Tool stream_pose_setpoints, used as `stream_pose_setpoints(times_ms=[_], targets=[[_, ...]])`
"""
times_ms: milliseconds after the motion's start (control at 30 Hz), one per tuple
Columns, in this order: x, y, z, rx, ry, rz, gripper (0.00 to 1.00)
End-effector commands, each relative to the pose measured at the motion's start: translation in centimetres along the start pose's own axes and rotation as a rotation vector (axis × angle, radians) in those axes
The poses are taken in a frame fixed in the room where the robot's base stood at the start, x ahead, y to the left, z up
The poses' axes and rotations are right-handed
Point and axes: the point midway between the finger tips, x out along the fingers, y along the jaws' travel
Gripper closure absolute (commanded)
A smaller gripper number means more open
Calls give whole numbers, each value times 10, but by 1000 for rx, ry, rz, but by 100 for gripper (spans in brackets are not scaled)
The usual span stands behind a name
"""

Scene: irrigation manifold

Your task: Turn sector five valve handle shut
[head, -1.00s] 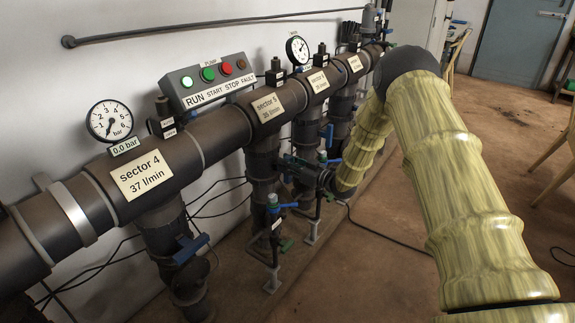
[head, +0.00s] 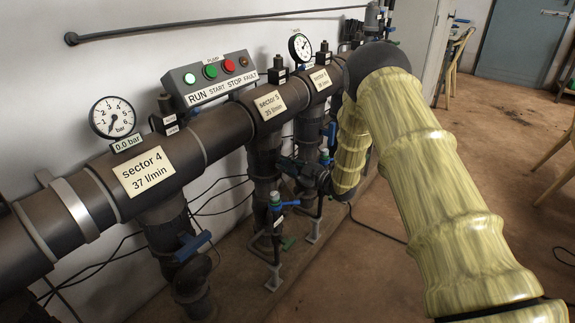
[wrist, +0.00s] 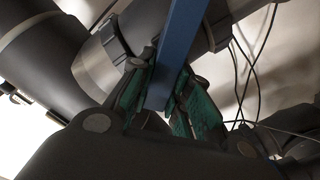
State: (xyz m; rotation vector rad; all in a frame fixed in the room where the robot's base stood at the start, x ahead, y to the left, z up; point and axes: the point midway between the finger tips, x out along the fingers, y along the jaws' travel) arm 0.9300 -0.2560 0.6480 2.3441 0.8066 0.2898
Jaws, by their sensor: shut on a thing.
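The sector 5 label (head: 270,105) is on the thick dark main pipe, and its dark branch pipe (head: 264,150) drops below it. My gripper (wrist: 165,95) has its green-padded fingers closed around a blue valve handle (wrist: 183,40). The handle is a flat bar rising between the pads, in front of dark pipework. In the head view my gripper (head: 290,165) is small and dark beside the sector 5 branch. The held handle cannot be made out there, and the handle's angle to its pipe is unclear.
The sector 4 branch with its blue handle (head: 193,246) stands at the left. A small blue-topped valve (head: 276,202) stands low in front of the sector 5 branch. The pump panel (head: 210,78) and gauges are above. Open floor (head: 400,255) lies to the right.

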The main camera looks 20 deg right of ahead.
Motion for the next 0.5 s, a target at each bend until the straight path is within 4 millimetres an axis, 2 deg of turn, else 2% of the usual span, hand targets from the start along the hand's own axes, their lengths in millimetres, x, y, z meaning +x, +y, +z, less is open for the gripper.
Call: stream_pose_setpoints(times_ms=[500], targets=[[-1, -15, 8, -487, -7, -3, 100]])
